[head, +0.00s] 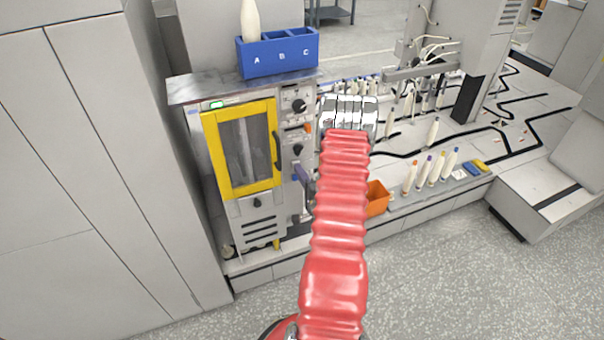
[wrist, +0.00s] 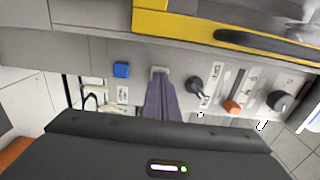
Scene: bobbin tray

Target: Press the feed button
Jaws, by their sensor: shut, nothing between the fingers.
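A blue square button (wrist: 121,70) shows in the wrist view on the grey control panel, at the left end of its row of controls. A small label beside it is too blurred to read, so I cannot confirm it is the feed button. I cannot make the button out in the head view. My gripper (head: 348,115) is at the end of my red-sleeved arm, to the right of the cabinet's control panel in the head view. It is shut and empty; its fingertips are not clearly seen. In the wrist view the button lies beyond the dark gripper body, with a visible gap.
A purple cloth (wrist: 160,102) hangs beside the button. A black knob (wrist: 195,88), an orange slider (wrist: 233,107) and another knob (wrist: 279,100) follow. The yellow-framed door (head: 240,190) is beside the panel. A blue A-B-C box (head: 278,62) stands on top; an orange bin (head: 377,198) sits right.

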